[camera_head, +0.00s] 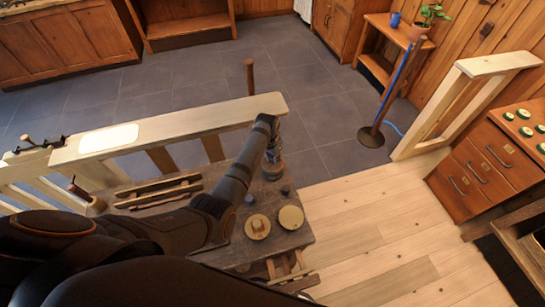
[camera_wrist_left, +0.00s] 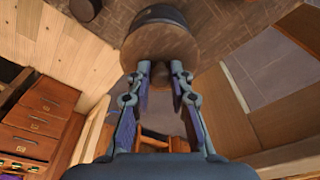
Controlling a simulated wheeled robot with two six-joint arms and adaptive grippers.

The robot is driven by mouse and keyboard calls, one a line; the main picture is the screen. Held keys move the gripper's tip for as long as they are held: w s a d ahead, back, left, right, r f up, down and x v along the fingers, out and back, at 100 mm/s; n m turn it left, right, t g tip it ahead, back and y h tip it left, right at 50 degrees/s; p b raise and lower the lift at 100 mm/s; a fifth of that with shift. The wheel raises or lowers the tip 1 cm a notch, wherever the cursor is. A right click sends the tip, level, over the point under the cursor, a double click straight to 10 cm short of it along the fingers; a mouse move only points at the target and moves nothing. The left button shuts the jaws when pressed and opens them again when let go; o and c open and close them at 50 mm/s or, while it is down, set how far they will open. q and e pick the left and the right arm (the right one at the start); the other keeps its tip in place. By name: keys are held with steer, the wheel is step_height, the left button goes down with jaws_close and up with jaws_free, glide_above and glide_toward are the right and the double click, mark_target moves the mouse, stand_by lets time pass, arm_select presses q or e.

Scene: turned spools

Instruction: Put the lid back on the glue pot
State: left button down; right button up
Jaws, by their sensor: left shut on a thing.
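My left gripper (camera_head: 271,157) reaches down over the back right part of the dark wooden workbench (camera_head: 315,236). In the left wrist view the gripper (camera_wrist_left: 160,74) is shut on the brown knob of a round, grey-brown lid (camera_wrist_left: 150,45). A dark, rounded shape (camera_wrist_left: 160,12) shows just beyond the lid; it looks like the glue pot, mostly hidden by the lid. I cannot tell whether lid and pot touch. In the head view the gripper largely hides both. My right gripper is not in view.
Two pale round pieces (camera_head: 258,227) (camera_head: 291,218) lie near the bench's front right, with small dark items (camera_head: 249,199) (camera_head: 285,190) behind them. Wooden strips (camera_head: 160,190) lie at the left. A pale railing (camera_head: 190,126) runs behind the bench. The plank floor at right is clear.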

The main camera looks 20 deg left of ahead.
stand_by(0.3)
arm_select(q)
steer(key=shift+p, duration=0.3)
stand_by(0.7)
steer(key=shift+f, duration=0.15)
steer(key=shift+p, duration=0.35)
stand_by(0.5)
steer(key=c, duration=1.1)
jaws_free()
